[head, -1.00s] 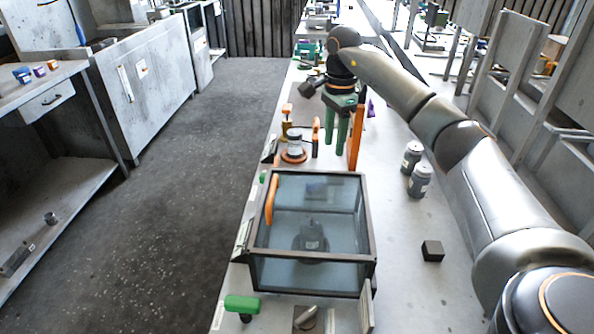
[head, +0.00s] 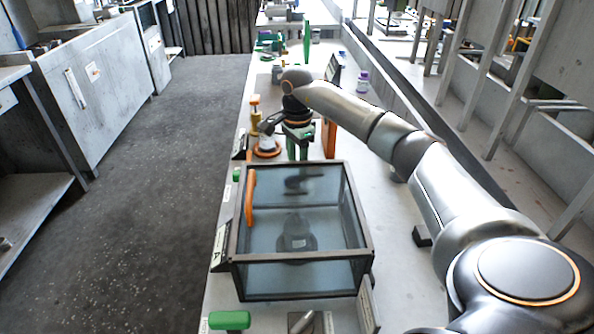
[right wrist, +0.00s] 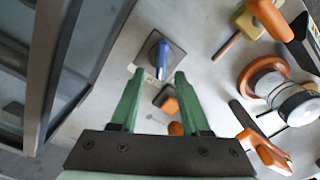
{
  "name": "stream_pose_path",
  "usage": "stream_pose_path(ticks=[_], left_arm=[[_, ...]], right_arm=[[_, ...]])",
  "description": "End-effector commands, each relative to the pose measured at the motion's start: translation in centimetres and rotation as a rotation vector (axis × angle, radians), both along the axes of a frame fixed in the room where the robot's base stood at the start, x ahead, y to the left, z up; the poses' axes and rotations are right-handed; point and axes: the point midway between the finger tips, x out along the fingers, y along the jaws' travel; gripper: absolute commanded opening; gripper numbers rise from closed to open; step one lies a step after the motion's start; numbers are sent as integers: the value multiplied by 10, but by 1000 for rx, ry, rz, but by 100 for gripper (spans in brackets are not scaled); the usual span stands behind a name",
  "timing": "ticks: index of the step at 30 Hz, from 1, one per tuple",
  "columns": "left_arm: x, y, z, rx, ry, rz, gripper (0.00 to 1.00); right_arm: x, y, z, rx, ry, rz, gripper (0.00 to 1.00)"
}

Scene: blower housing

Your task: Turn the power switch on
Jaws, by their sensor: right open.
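A small switch with a blue lever (right wrist: 161,60) on a dark square plate (right wrist: 172,48) shows in the right wrist view; I take it for the power switch. My right gripper (right wrist: 159,76) is open and empty, its two green fingers pointing at the switch. The blue lever appears between the fingertips; I cannot tell whether they touch it. In the head view my right gripper (head: 298,152) hangs just behind the glass box, and the switch is hidden there. My left gripper is not in view.
The dark-framed glass box (head: 368,243) stands in front of the gripper, with a dark part inside. An orange-based round item (head: 267,153) and a yellow piece (head: 255,115) stand to its left. A black block (head: 421,236) lies to the right of the box.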

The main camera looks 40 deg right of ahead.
Motion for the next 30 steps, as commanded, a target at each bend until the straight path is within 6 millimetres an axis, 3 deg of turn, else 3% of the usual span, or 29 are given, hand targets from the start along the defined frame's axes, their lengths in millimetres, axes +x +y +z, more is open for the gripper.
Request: stream_pose_path(ticks=[5,14,26,30], left_arm=[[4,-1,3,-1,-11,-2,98],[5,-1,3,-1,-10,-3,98],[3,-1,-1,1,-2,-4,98],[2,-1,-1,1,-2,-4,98]], right_arm=[[0,0,-15,0,0,1,46],[0,0,-17,0,-1,1,46],[0,0,-16,0,-1,0,2],[0,0,-16,0,0,0,0]])
